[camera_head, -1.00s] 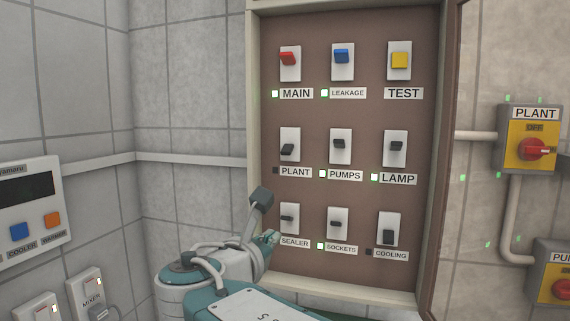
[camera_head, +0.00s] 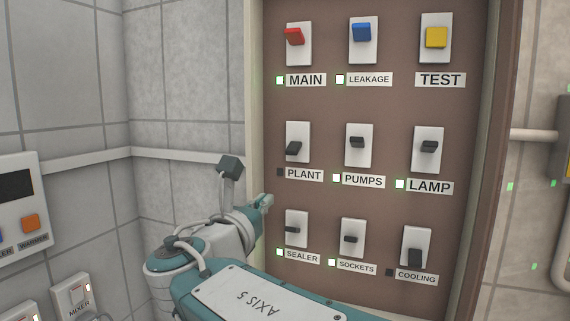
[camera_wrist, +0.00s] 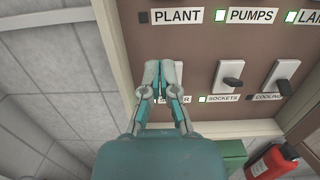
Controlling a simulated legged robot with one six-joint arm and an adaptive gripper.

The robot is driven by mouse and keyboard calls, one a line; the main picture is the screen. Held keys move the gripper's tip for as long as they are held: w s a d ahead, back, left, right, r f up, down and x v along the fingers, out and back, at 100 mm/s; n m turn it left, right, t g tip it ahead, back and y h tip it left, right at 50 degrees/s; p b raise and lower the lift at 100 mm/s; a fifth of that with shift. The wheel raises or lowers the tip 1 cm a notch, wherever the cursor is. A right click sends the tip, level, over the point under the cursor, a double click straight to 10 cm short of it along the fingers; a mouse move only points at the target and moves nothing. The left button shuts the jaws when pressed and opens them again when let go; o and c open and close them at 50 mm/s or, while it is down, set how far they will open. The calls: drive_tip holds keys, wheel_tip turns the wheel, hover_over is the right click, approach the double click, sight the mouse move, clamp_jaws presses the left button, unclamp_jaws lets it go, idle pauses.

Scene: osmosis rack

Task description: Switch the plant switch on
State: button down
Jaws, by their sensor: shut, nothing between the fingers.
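The plant switch (camera_head: 294,148) is a black toggle on a white plate in the left column, middle row of the panel. Its toggle is tilted down and the indicator (camera_head: 280,172) beside its PLANT label (camera_head: 304,174) is dark. My gripper (camera_head: 266,200) is shut and empty, left of and below the plant switch, near the panel's left edge. In the wrist view my gripper (camera_wrist: 161,68) lies over the sealer switch plate, below the PLANT label (camera_wrist: 177,16), covering the sealer toggle. The plant toggle itself is out of the wrist view.
The sealer switch (camera_head: 294,229), with a lit indicator, is just below and right of my gripper. The pumps switch (camera_head: 357,143) is right of the plant switch. The panel's raised left frame (camera_head: 255,110) stands close to my gripper. A fire extinguisher (camera_wrist: 270,160) shows low right.

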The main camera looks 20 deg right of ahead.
sight(295, 158)
drive_tip(key=x, duration=0.7)
drive_tip(key=d+x, duration=0.1)
drive_tip(key=x, duration=0.2)
drive_tip(key=shift+d, duration=0.15)
drive_tip(key=shift+s+a+r, duration=0.2)
drive_tip(key=shift+a+r, duration=0.1)
drive_tip(key=shift+r, duration=0.3)
drive_tip(key=shift+s+a+r, duration=0.25)
drive_tip(key=shift+a+r, duration=0.05)
drive_tip(key=shift+r, duration=0.3)
drive_tip(key=shift+s+d+r, duration=0.1)
drive_tip(key=shift+s+r, duration=0.05)
drive_tip(key=shift+r, duration=0.2)
drive_tip(key=shift+s+d+r, duration=0.15)
drive_tip(key=shift+d+r, duration=0.15)
drive_tip(key=shift+a, duration=0.4)
drive_tip(key=shift+d+r+g, duration=0.15)
drive_tip(key=shift+g, duration=0.25)
